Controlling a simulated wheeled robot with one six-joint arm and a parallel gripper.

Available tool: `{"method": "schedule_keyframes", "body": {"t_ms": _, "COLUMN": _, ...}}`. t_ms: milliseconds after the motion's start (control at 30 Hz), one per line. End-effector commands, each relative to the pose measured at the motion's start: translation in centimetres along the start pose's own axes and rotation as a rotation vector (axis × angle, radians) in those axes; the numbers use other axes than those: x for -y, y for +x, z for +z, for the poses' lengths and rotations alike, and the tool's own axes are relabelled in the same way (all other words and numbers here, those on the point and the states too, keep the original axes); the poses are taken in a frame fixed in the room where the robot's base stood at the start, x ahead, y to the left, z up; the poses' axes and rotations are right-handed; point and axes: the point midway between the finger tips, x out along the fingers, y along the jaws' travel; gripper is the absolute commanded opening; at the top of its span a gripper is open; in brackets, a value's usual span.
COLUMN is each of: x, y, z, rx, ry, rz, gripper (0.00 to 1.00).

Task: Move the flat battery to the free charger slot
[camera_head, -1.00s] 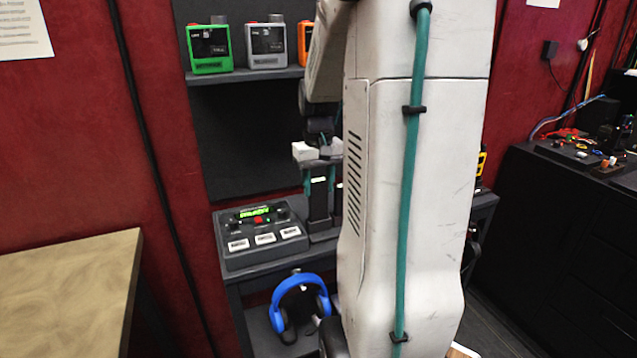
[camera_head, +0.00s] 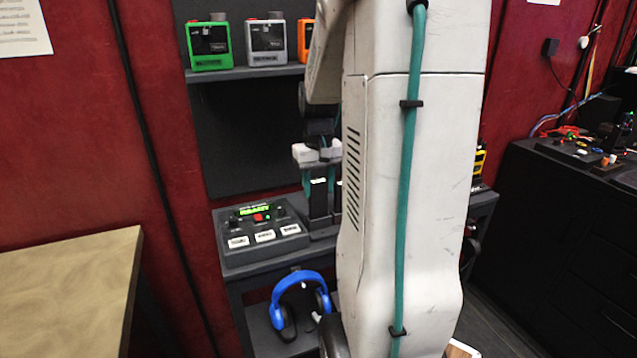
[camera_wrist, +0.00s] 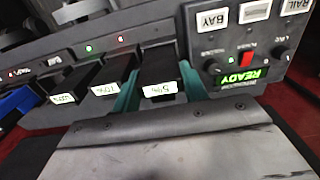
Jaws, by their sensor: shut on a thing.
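My gripper (camera_wrist: 158,92) has its two teal fingers on either side of a black battery (camera_wrist: 157,72) in the wrist view, shut on it. The battery's white end label seems to read 5%. It sits in line with two other black batteries (camera_wrist: 110,73) and (camera_wrist: 76,82) in the dark charger (camera_wrist: 140,48); I cannot tell whether it is lifted at all. In the head view my gripper (camera_head: 319,186) is at the charger, right of the control box, largely hidden by my arm. A free slot cannot be made out clearly.
A control box (camera_head: 262,240) with a green READY display, a red button and white labelled keys stands close beside the gripper. A blue object (camera_wrist: 18,106) is at the wrist view's left. Blue headphones (camera_head: 290,285) are below. A shelf (camera_head: 240,74) above holds boxy devices.

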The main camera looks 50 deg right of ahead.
Motion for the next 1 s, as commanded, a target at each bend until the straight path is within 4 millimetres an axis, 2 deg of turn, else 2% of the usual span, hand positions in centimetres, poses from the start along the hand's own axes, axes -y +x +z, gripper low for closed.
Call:
{"method": "schedule_keyframes", "body": {"t_ms": 833, "x": 0.0, "y": 1.7, "z": 0.0, "rx": 0.0, "ry": 0.0, "rz": 0.0, "gripper": 0.18}}
{"method": "schedule_keyframes", "body": {"t_ms": 867, "x": 0.0, "y": 1.7, "z": 0.0, "rx": 0.0, "ry": 0.0, "rz": 0.0, "gripper": 0.52}}
{"method": "schedule_keyframes", "body": {"t_ms": 900, "x": 0.0, "y": 1.7, "z": 0.0, "rx": 0.0, "ry": 0.0, "rz": 0.0, "gripper": 0.63}}
{"method": "schedule_keyframes", "body": {"t_ms": 933, "x": 0.0, "y": 1.7, "z": 0.0, "rx": 0.0, "ry": 0.0, "rz": 0.0, "gripper": 0.69}}
{"method": "schedule_keyframes", "body": {"t_ms": 1000, "x": 0.0, "y": 1.7, "z": 0.0, "rx": 0.0, "ry": 0.0, "rz": 0.0, "gripper": 0.69}}
